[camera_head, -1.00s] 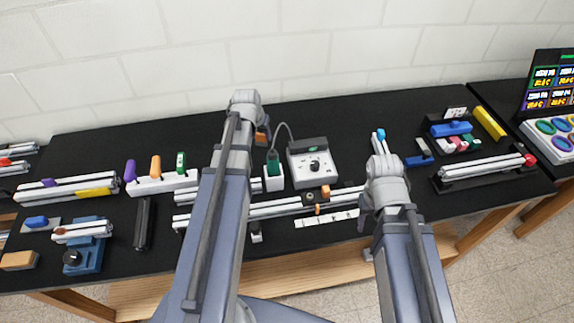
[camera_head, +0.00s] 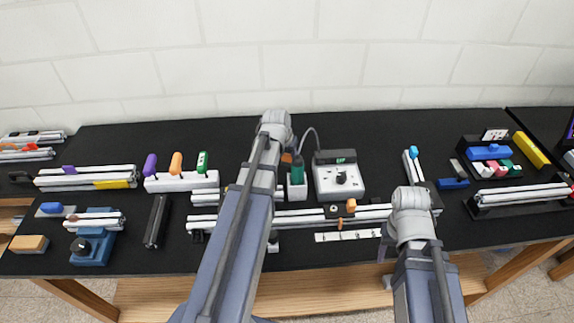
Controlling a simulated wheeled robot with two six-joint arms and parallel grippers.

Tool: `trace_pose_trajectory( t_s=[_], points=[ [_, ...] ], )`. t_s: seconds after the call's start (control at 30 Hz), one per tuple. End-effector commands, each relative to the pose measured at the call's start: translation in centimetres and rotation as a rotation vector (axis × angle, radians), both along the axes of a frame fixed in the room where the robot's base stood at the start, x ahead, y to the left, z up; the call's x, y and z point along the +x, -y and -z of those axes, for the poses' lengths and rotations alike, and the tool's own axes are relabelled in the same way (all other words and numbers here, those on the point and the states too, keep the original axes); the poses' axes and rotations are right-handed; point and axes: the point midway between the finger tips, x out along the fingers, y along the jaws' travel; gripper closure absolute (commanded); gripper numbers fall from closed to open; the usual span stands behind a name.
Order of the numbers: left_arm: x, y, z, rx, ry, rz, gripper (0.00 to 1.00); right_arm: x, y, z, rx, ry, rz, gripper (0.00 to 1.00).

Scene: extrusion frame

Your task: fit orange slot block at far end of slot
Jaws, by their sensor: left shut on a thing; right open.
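My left gripper (camera_head: 285,160) is mostly hidden by its own arm. A small orange block (camera_head: 287,158) shows at its tip, just behind the green-handled piece; the gripper is shut on it as far as I can see. The long silver slotted rail (camera_head: 310,218) lies across the table front, partly covered by my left arm. A small orange piece (camera_head: 351,205) stands on the rail's right part, with an orange mark (camera_head: 341,224) at its front edge. My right gripper (camera_head: 386,270) is open and empty by the table's front edge, partly hidden by its arm.
A white rack (camera_head: 180,182) with coloured handles is left. A pale strip (camera_head: 348,235) lies in front. Coloured blocks (camera_head: 487,153) are right.

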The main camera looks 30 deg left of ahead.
Motion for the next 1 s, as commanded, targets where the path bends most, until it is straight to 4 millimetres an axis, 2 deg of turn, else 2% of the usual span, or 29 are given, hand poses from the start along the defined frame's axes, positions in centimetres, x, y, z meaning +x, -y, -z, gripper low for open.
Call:
trace_pose_trajectory(
  t_s=[0.2,0.3,0.57,0.73,0.77,1.0],
  points=[
    [0.0,0.0,2.9,0.0,0.0,0.0,1.0,0.0,0.0,2.9,0.0,0.0,0.0,0.5],
    [0.0,0.0,3.7,0.0,0.0,0.0,1.0,0.0,0.0,3.7,0.0,0.0,0.0,0.5],
    [0.0,0.0,3.5,0.0,0.0,0.0,1.0,0.0,0.0,3.5,0.0,0.0,0.0,0.5],
    [0.0,0.0,4.0,0.0,0.0,0.0,1.0,0.0,0.0,4.0,0.0,0.0,0.0,0.5],
    [0.0,0.0,3.9,0.0,0.0,0.0,0.48,0.0,0.0,3.9,0.0,0.0,0.0,0.5],
    [0.0,0.0,3.8,0.0,0.0,0.0,0.21,0.0,0.0,3.8,0.0,0.0,0.0,0.5]
  ],
)
